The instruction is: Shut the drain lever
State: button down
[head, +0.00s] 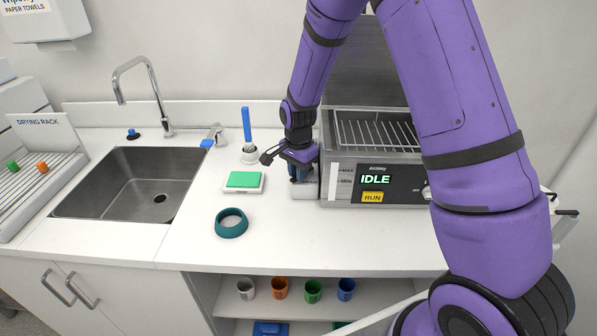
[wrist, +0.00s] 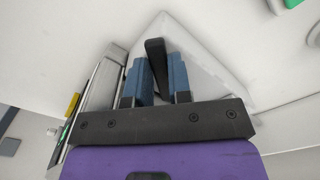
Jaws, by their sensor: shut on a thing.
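The drain lever (wrist: 154,50) is a black handle in the wrist view. It stands between the two blue fingers of my gripper (wrist: 158,64), with its end showing past the fingertips. The gripper is shut on it. In the head view my gripper (head: 298,174) is low at the left side of the bath (head: 340,170), just above a pale block (head: 304,192) on the counter. The lever is hidden there behind the gripper, so its angle cannot be told from the head view.
The bath's panel reads IDLE (head: 375,180), above a yellow RUN button (head: 373,197). A sink (head: 130,185) is farther left.

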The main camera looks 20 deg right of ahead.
jog(key=shift+w+a+m, duration=0.3)
jog(key=shift+w+m, duration=0.25)
jog(key=shift+m, duration=0.55)
jog(key=m, duration=0.1)
jog(key=w+m, duration=0.1)
jog(key=m, duration=0.1)
jog(key=shift+w+a+m, duration=0.1)
jog(key=shift+w+m, duration=0.2)
jog(key=shift+w+d+m, duration=0.15)
jog(key=shift+w+m, duration=0.35)
jog(key=shift+m, duration=0.55)
jog(key=shift+w+d+m, duration=0.1)
jog(key=shift+w+m, duration=0.4)
jog(key=shift+m, duration=0.55)
jog(key=c, duration=1)
grip_release()
jog(key=shift+c, duration=0.2)
notch_tip(320, 180, up, 11)
